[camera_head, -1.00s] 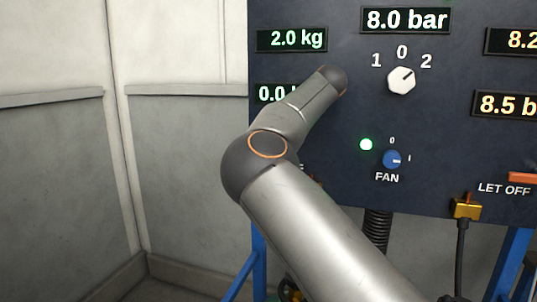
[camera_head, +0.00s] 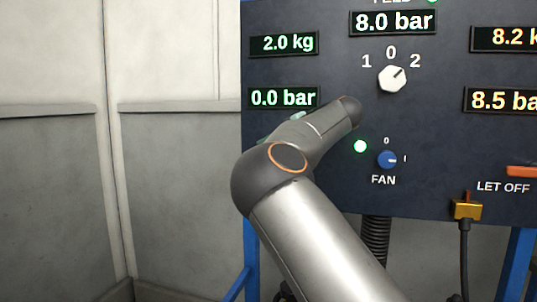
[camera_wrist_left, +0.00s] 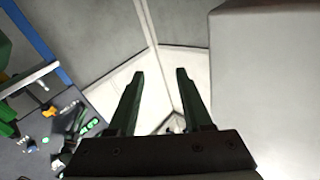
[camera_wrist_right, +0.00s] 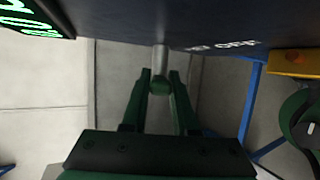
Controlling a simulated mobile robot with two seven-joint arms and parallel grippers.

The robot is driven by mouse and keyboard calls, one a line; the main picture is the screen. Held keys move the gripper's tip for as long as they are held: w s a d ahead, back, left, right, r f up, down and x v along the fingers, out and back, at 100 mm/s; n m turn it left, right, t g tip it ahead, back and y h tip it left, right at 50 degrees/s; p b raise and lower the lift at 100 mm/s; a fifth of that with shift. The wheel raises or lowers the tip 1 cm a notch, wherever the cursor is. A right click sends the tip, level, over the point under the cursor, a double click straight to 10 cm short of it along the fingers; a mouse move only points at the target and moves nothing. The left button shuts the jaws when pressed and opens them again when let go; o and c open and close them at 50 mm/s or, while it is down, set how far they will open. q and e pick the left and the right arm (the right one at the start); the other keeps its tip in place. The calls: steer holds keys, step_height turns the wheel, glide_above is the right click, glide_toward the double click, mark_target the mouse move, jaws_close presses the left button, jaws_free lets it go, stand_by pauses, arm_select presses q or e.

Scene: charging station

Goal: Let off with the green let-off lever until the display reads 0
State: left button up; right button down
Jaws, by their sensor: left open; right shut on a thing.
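My right gripper (camera_wrist_right: 160,77) is shut on the green end of a lever (camera_wrist_right: 159,88) with a grey metal shaft, below the panel's edge in the right wrist view. In the head view my own arm hides this lever and the gripper. On the panel's left side a green-digit display (camera_head: 284,97) reads 0.0 bar. The display above it (camera_head: 284,44) reads 2.0 kg. My left gripper (camera_wrist_left: 160,73) is open and empty in the left wrist view, away from the panel.
The dark panel (camera_head: 330,190) also carries an 8.0 bar display (camera_head: 394,22), a white selector knob (camera_head: 392,79), a blue FAN knob (camera_head: 387,159) and an orange lever (camera_head: 521,171) by a LET OFF label. A brass connector with a cable (camera_head: 467,208) hangs below. Grey walls stand at left.

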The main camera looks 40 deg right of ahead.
steer(key=shift+s+d+f+t+b, duration=0.15)
steer(key=shift+f+t+b, duration=0.3)
steer(key=shift+b, duration=0.55)
arm_select(q)
steer(key=s+d+r+m+t+h+b, duration=0.1)
steer(key=s+r+m+t+h, duration=0.1)
steer(key=s+r+m+h, duration=0.45)
steer(key=s+d+r+m+t+h, duration=0.15)
steer(key=r+h, duration=0.25)
steer(key=r, duration=0.5)
arm_select(e)
steer(key=shift+f+t, duration=0.15)
steer(key=shift+t, duration=0.1)
steer(key=shift+m+b, duration=0.3)
steer(key=shift+b, duration=0.2)
arm_select(q)
step_height(320, 180, down, 9)
steer(key=w+n+b, duration=0.1)
steer(key=b, duration=0.6)
steer(key=shift+y, duration=0.45)
arm_select(e)
steer(key=shift+s+f+m+t+y, duration=0.1)
steer(key=shift+f+m+t+y, duration=0.2)
steer(key=shift+t, duration=0.55)
steer(key=shift+s+f+m+t+y, duration=0.1)
steer(key=shift+f+m+t, duration=0.3)
steer(key=shift+t, duration=0.45)
steer(key=shift+f, duration=0.1)
